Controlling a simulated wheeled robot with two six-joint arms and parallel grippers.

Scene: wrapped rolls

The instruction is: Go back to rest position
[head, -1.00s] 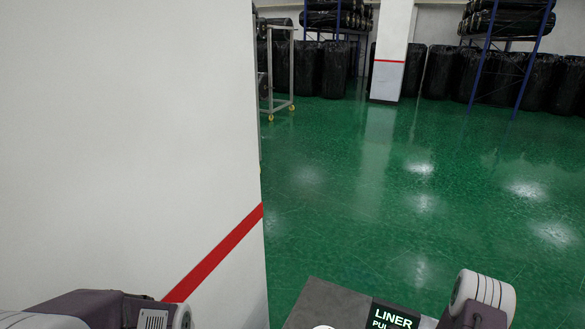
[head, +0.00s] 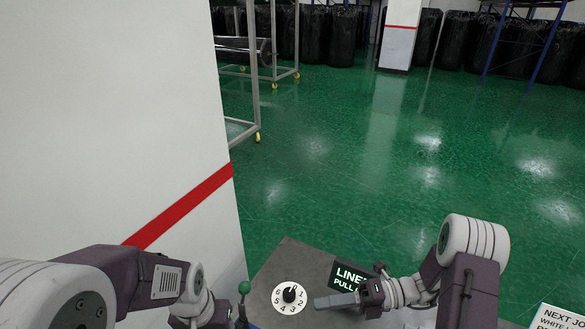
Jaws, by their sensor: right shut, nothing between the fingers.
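My right gripper (head: 330,301) reaches in from the right, low over a dark grey panel top (head: 310,262). Its fingers are shut with nothing between them, beside the numbered dial. My left arm (head: 140,280) comes in from the lower left. Only the body of my left gripper shows, at the bottom edge near a green-knobbed lever; its fingertips are hidden, so I cannot tell their state.
The panel carries a white numbered dial (head: 277,299), a black "LINER PULL" sign (head: 350,274) and the green knob (head: 244,287). A white sign (head: 555,318) is at lower right. A white wall (head: 110,110) stands close at left. The green floor (head: 350,170) is open ahead; a wheeled frame (head: 253,70) and black-wrapped rolls (head: 512,45) stand beyond.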

